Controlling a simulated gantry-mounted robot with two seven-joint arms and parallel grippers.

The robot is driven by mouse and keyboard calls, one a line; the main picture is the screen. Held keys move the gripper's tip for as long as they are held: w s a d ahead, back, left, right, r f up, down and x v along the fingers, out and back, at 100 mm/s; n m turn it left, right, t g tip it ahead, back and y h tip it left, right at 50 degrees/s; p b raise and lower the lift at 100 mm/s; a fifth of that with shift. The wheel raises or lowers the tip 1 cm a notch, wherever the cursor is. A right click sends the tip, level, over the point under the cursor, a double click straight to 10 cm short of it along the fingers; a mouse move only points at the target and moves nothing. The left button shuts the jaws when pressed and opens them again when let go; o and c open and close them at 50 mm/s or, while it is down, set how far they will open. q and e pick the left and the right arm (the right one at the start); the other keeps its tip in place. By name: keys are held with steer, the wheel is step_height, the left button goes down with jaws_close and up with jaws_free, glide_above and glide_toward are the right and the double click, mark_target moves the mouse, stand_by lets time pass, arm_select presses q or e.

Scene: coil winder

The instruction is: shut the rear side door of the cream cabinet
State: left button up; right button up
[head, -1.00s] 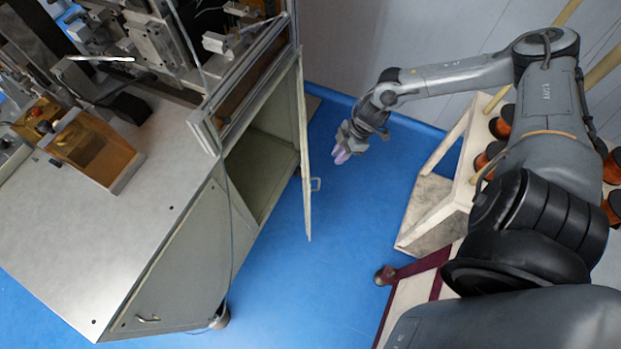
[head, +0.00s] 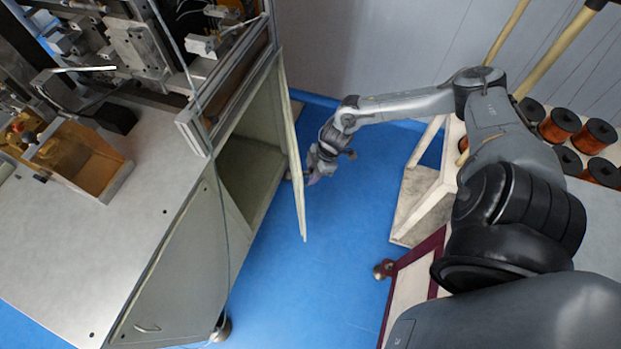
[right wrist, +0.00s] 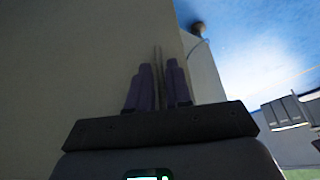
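The cream cabinet (head: 180,260) stands at the left in the head view. Its rear side door (head: 292,140) hangs wide open, seen nearly edge-on, with the dark cabinet opening (head: 248,170) to its left. My right gripper (head: 312,178) is at the door's outer face, around where the handle is, and hides the handle. In the right wrist view, its purple fingers (right wrist: 159,85) stand a little apart in front of a large pale panel (right wrist: 70,70). A thin upright strip shows between them; I cannot tell if they touch it. My left gripper is out of view.
A white rack with copper spools (head: 560,125) stands at the right, beyond my right arm. A maroon-edged frame (head: 420,270) is below it. Blue floor (head: 340,240) is clear between door and rack. A cable hangs by the cabinet corner.

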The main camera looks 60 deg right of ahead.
steer(key=shift+x, duration=1)
steer(key=shift+c, duration=0.5)
jaws_close()
